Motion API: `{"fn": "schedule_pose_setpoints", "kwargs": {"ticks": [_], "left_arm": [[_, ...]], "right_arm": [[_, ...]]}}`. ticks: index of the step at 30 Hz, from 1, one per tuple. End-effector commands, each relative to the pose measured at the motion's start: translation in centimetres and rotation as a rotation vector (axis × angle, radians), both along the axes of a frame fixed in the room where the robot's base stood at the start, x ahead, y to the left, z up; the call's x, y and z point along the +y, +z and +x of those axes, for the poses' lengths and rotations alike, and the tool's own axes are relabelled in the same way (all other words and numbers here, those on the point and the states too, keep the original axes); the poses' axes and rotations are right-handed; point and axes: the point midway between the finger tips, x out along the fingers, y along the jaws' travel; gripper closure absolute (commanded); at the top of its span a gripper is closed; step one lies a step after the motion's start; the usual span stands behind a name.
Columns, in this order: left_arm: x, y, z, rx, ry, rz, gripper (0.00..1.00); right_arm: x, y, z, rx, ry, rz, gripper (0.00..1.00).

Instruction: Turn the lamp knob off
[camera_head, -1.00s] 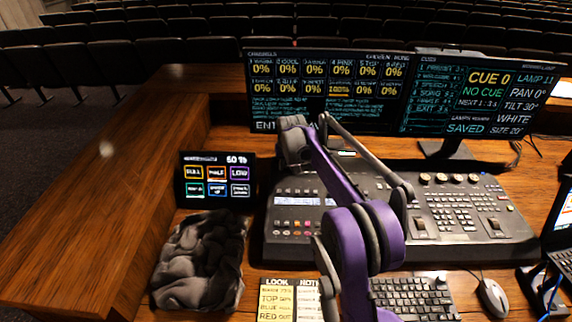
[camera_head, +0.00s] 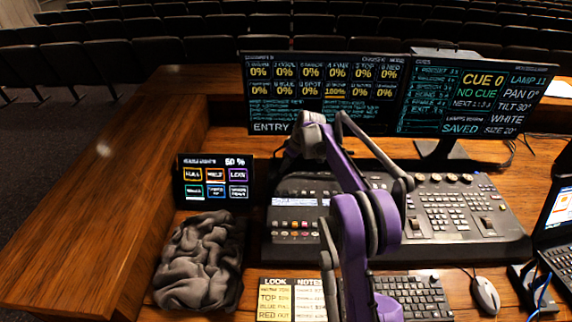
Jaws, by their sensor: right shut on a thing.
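My right gripper (camera_head: 308,140) is at the end of my purple and grey arm, over the back left edge of the mixing console (camera_head: 462,205) and in front of the left monitor. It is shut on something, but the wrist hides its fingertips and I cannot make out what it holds. A thin dark curved piece shows just left of the gripper. I cannot pick out the lamp knob; it may be hidden behind my gripper or arm. The console has several round knobs (camera_head: 451,178) along its back right. My left gripper is not in view.
Two monitors, left (camera_head: 320,90) and right (camera_head: 478,95), stand behind the console. A note sheet (camera_head: 290,299), keyboard (camera_head: 415,295) and mouse (camera_head: 486,294) are in front. The left desk wing (camera_head: 100,190) is bare.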

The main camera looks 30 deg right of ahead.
Motion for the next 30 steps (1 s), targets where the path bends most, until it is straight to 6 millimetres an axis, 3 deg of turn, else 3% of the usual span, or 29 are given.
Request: {"fn": "schedule_pose_setpoints", "kwargs": {"ticks": [19, 20, 24, 30], "left_arm": [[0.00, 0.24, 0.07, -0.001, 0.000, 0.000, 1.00], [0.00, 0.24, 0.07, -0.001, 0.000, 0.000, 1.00], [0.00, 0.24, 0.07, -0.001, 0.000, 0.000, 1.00], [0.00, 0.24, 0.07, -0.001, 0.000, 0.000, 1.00]], "right_arm": [[-0.11, -0.01, 0.00, 0.001, 0.049, -0.001, 1.00], [-0.11, -0.01, 0.00, 0.001, 0.049, -0.001, 0.70], [-0.09, -0.01, 0.01, 0.001, 0.049, -0.001, 0.44], [-0.08, -0.01, 0.01, 0.001, 0.048, -0.001, 0.43]]}}
